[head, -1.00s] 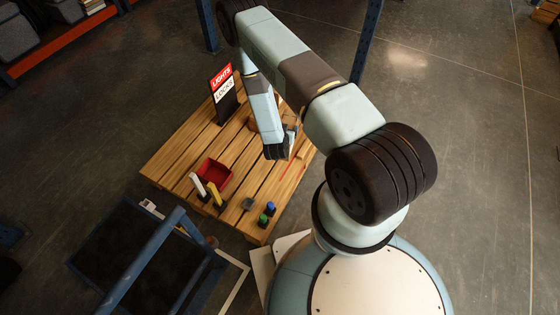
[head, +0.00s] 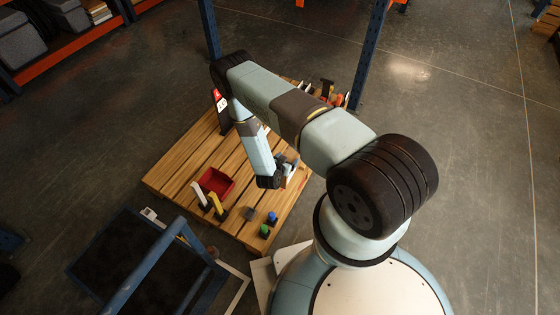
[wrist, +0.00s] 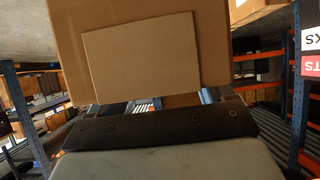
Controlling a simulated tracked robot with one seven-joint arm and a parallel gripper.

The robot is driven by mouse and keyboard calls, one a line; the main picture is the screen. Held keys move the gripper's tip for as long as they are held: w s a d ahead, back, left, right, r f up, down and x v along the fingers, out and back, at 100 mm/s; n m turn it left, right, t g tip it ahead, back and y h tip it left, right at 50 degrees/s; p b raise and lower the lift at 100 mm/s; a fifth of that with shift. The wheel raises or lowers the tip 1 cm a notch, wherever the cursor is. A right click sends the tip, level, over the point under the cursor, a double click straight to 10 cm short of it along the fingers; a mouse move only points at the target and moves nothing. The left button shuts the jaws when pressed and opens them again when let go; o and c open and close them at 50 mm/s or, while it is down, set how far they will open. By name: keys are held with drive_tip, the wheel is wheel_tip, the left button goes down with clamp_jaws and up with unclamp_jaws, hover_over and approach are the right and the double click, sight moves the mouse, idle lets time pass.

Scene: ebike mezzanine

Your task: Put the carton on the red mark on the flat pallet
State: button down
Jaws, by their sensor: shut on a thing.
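The brown carton (wrist: 130,55), with a paler flat panel on its near face, fills the upper middle of the wrist view. My gripper (wrist: 158,103) is shut on it, with a finger near each lower side. In the head view my gripper (head: 288,163) is over the right part of the flat wooden pallet (head: 180,165). My arm and wrist hide the carton there, so I cannot tell its height above the boards. The red mark is mostly or wholly hidden behind the gripper and wrist in the head view.
A red bin (head: 216,183), white and yellow upright items, and small blue (head: 272,218) and green (head: 264,231) items stand on the pallet's near part. A sign (head: 220,103) stands at its far left, partly hidden. More items (head: 328,92) are at the far right. A blue-framed cart (head: 150,265) is at front left.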

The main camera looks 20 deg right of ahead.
drive_tip(key=w+a+f, duration=0.1)
drive_tip(key=w+f, duration=0.8)
drive_tip(key=f, duration=0.1)
drive_tip(key=shift+w+a+f, duration=0.15)
drive_tip(key=shift+a+f, duration=0.25)
unclamp_jaws()
drive_tip(key=v, duration=1.2)
